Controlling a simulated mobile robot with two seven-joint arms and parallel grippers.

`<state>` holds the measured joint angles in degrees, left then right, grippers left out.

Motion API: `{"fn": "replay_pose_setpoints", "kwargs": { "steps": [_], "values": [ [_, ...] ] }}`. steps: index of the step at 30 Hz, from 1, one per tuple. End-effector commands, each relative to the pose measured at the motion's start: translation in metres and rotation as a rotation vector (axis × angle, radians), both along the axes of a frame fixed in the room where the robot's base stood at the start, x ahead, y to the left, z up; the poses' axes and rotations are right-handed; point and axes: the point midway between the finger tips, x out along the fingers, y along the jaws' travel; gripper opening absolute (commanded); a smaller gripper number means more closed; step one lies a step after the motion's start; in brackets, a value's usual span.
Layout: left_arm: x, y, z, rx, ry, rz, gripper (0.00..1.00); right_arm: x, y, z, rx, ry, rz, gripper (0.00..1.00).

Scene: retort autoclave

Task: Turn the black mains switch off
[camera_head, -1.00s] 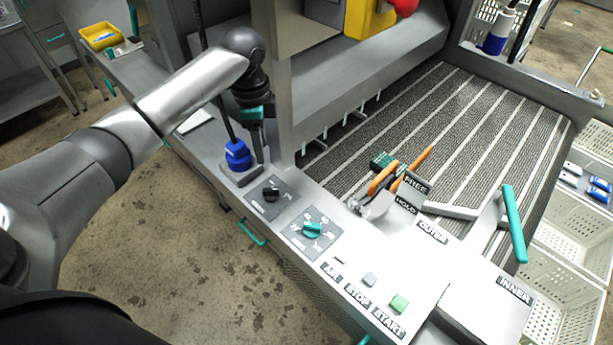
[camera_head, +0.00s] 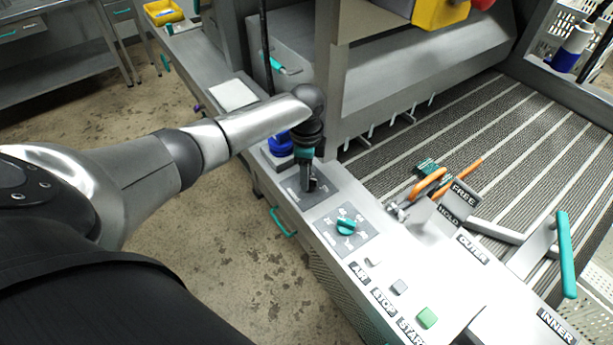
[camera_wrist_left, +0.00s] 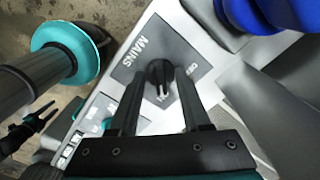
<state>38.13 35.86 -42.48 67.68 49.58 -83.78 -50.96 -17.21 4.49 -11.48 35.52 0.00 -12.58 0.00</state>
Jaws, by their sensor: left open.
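The black mains switch (camera_wrist_left: 160,73) is a small rotary knob on a dark grey plate (camera_wrist_left: 185,52) marked MAINS. In the left wrist view it lies just beyond and between the fingertips of my left gripper (camera_wrist_left: 159,92), which is open with one finger toward each side. I cannot tell whether a finger touches it. In the head view my left gripper (camera_head: 308,187) points down over the mains plate (camera_head: 293,190) and mostly hides the knob. The small position labels by the knob are partly covered, so its setting is unclear.
A teal rotary knob (camera_head: 346,226) sits close by on the same console. A blue object (camera_head: 280,143) stands just behind my left gripper. Button START (camera_head: 428,317), levers and an orange-handled part (camera_head: 428,183) lie to the right.

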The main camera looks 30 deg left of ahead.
Motion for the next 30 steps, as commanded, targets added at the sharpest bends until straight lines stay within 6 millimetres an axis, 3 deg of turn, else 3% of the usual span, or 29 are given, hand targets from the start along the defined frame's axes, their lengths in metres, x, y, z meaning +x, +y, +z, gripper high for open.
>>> {"fn": "replay_pose_setpoints", "kwargs": {
  "steps": [10,23,30],
  "values": [
    [-0.0002,-0.0001,-0.0045,0.001,0.000,0.000,0.47,0.0005,0.0001,-0.0009,0.000,-0.001,0.000,0.50],
    [-0.0002,0.0000,-0.0041,0.001,0.001,0.001,0.00,0.0006,-0.0001,-0.0008,0.000,0.000,-0.001,0.50],
    [-0.0003,0.0001,-0.0041,0.001,0.001,0.001,0.00,0.0007,-0.0003,-0.0008,-0.001,0.000,-0.001,0.50]
  ]
}}
